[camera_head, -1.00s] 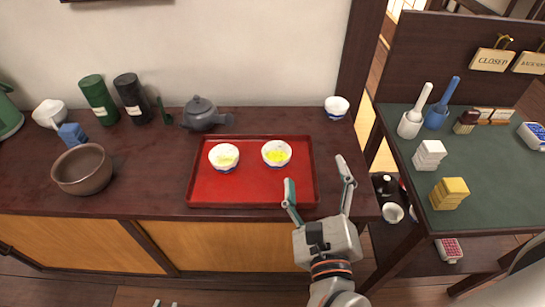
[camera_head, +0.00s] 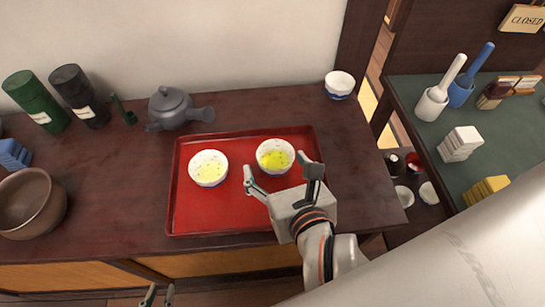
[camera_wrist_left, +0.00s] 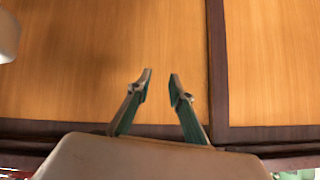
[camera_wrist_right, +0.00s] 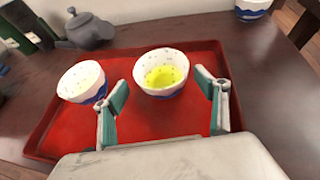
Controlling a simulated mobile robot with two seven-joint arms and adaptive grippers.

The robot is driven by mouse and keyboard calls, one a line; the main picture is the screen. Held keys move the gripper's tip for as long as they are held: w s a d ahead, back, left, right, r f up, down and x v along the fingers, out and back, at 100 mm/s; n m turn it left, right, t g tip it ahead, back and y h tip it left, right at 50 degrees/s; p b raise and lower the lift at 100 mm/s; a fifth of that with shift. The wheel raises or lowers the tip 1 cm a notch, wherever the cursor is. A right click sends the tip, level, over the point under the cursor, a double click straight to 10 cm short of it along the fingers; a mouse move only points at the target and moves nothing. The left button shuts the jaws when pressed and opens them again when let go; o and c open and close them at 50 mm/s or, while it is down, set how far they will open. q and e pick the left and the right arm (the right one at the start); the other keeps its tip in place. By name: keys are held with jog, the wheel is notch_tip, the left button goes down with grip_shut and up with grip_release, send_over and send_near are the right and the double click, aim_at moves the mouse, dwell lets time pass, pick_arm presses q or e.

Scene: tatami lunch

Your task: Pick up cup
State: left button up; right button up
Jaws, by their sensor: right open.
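Two white cups with blue bases stand on the red tray (camera_head: 200,222), both holding yellow-green contents: a left cup (camera_head: 208,168) and a right cup (camera_head: 275,157). A third white-and-blue cup (camera_head: 339,85) stands alone at the back right of the counter. My right gripper (camera_head: 279,176) is open and empty just in front of the right cup. In the right wrist view the right cup (camera_wrist_right: 162,72) sits beyond and between the spread fingers (camera_wrist_right: 160,95). My left gripper (camera_head: 156,296) is low in front of the counter, its fingers apart and empty in the left wrist view (camera_wrist_left: 160,80), facing wooden cabinet doors.
A grey teapot (camera_head: 172,106), dark canister (camera_head: 79,92) and green canister (camera_head: 35,98) stand behind the tray. A brown bowl (camera_head: 30,202) is at the left. A green-topped table (camera_head: 510,140) with several items stands at the right.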

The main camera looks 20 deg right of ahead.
aim_at(271, 152)
jog(key=b+x, duration=0.1)
jog(key=x, duration=0.2)
jog(key=shift+w+d+f, duration=0.1)
jog(key=shift+w+d, duration=0.1)
jog(key=shift+w, duration=0.55)
pick_arm(q)
jog(key=shift+w+r, duration=0.4)
jog(key=shift+w, duration=0.35)
jog(key=shift+d, duration=0.1)
jog(key=shift+s+f, duration=0.1)
jog(key=shift+s, duration=0.05)
pick_arm(e)
jog(key=c, duration=1.3)
